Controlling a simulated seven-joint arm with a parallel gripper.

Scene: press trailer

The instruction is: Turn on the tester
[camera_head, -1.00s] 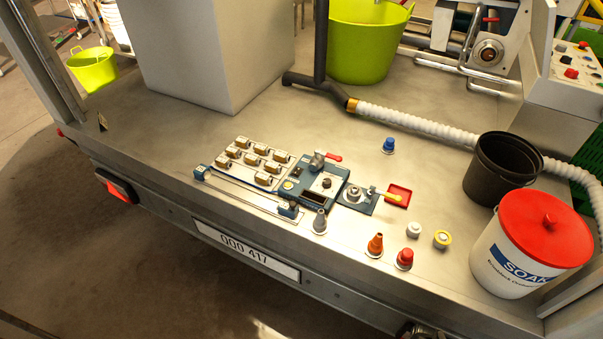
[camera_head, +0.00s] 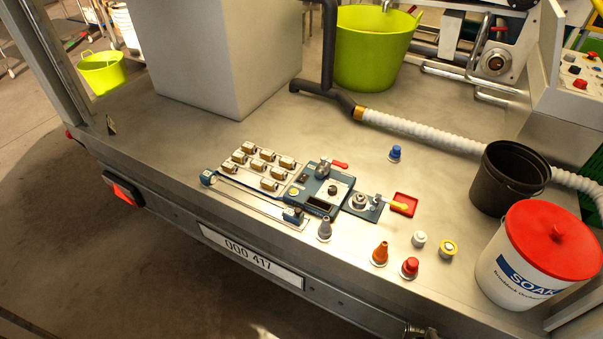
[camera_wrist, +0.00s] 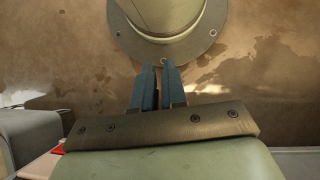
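The tester appears to be the blue unit (camera_head: 322,190) at the middle of the metal deck in the head view.
Beside the unit are a tray of brass-coloured blocks (camera_head: 262,167), a plate with a yellow-handled lever (camera_head: 360,203) and several small nozzles. A black bucket (camera_head: 508,180), a SOAK tub (camera_head: 535,260) and a white hose (camera_head: 430,130) stand right. A large grey box (camera_head: 215,60) stands behind.

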